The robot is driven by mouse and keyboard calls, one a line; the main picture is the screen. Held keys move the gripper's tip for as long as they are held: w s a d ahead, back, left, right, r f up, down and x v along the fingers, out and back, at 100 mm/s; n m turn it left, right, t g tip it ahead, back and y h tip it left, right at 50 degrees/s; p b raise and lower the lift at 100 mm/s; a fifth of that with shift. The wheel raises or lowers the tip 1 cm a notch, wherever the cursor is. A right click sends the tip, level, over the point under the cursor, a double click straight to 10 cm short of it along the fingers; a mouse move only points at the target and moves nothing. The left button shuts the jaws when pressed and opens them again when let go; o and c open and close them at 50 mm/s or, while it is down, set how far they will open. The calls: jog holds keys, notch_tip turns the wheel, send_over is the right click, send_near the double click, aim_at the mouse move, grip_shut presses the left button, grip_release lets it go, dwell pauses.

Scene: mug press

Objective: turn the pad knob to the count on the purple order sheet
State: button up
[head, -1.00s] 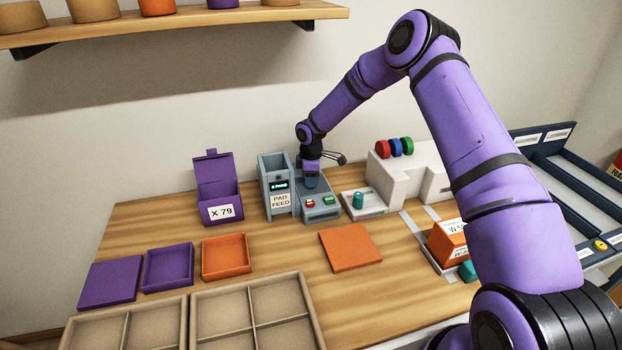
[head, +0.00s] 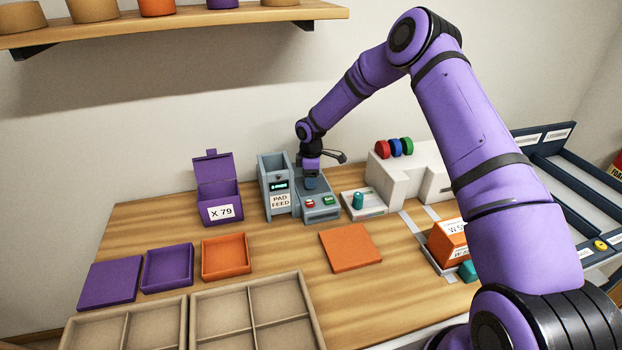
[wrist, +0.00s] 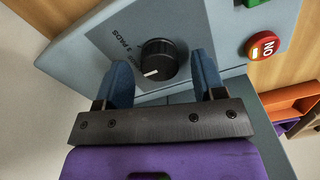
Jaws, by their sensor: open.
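The black pad knob (wrist: 158,60) sits on the grey panel of the pad feed machine (head: 279,187). Its white mark points to the lower left in the wrist view, and the printed label beside it partly reads "PADS". My gripper (wrist: 163,78) is open, with one blue finger on each side of the knob in the wrist view. I cannot tell whether the fingers touch it. In the head view my gripper (head: 310,181) is over the back of the machine's panel. A flat purple square (head: 110,283) lies at the table's left; I see no readable count on it.
A red button (wrist: 263,44) and a green button (wrist: 254,3) are close to the knob. A purple box (head: 220,190) marked "X 79" stands left of the machine. A teal knob device (head: 363,205) stands right. Trays and an orange square (head: 350,247) lie in front.

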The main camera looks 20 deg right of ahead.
notch_tip(320, 180, up, 10)
dwell(0.4)
